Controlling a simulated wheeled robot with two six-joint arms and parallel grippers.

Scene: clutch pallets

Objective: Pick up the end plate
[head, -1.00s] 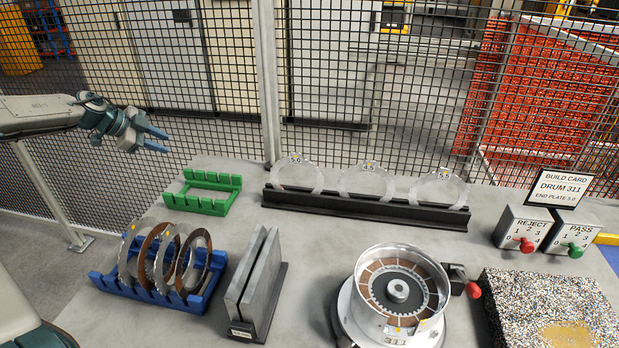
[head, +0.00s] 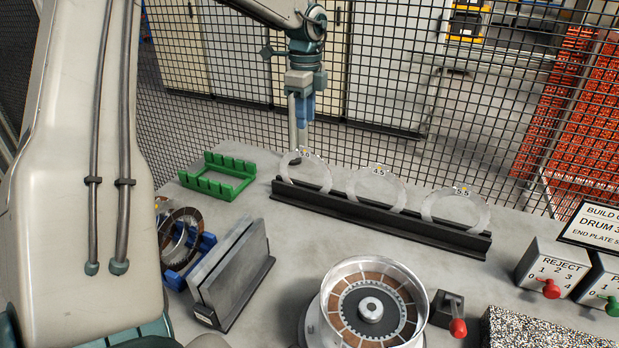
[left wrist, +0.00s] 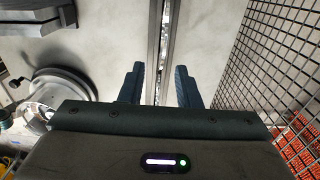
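Three clear ring-shaped end plates stand upright in a long black rack (head: 390,227) at the back of the table in the head view. The left plate (head: 323,175), marked 5.0, is at the rack's left end. My left gripper (head: 303,122) points down above the left end of the rack, apart from the plates. In the left wrist view its two blue fingers (left wrist: 160,84) are open, with the dark rack strip (left wrist: 154,45) running between them. My right gripper is not in view.
A blue rack (head: 177,279) holds discs, partly hidden by my arm. A drum (head: 333,282) stands in front. A build card (head: 590,224) reads DRUM and END PLATE. Wire fence (head: 400,90) borders the back.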

